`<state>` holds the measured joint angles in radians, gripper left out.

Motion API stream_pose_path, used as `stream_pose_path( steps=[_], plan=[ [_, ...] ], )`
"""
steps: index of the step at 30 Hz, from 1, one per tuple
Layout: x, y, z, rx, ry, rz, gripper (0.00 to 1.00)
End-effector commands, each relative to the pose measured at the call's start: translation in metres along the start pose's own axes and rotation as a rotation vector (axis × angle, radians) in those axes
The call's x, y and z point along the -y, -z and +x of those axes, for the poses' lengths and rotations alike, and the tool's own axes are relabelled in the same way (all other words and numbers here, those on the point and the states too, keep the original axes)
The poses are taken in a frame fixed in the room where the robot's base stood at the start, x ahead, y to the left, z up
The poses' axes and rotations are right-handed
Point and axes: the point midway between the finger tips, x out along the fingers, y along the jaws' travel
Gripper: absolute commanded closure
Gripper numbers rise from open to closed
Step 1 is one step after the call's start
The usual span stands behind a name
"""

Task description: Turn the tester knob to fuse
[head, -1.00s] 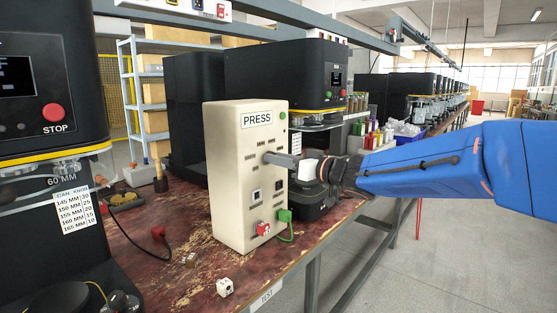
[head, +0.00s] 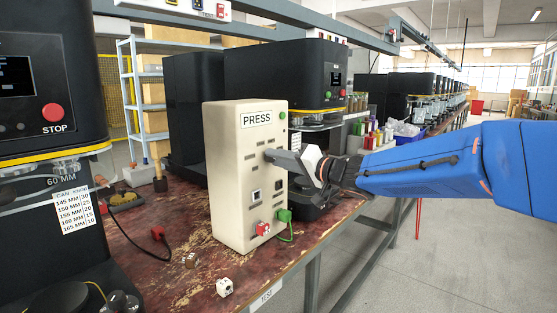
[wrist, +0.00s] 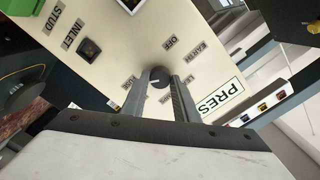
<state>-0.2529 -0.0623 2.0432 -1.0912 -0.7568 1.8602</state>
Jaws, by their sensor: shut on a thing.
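The tester is a tall cream box (head: 232,180) marked PRESS, upright on the bench in the head view. Its dark round knob (wrist: 159,76) shows in the wrist view, ringed by small labels. My gripper (wrist: 158,85) is shut on the knob, one finger on each side. In the head view my gripper (head: 272,156) reaches the box's face from the right, tilted, and hides the knob.
A white cube-like piece (head: 225,287) lies on the worn red bench (head: 180,275) in front. A black machine with a STOP button (head: 53,112) stands at left.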

Motion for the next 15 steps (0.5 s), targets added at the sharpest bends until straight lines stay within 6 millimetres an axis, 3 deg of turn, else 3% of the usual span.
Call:
stream_pose_path(
  steps=[15],
  plan=[
    [-0.0025,-0.0025,-0.0001,0.004,-0.004,0.068,0.95]
  ],
)
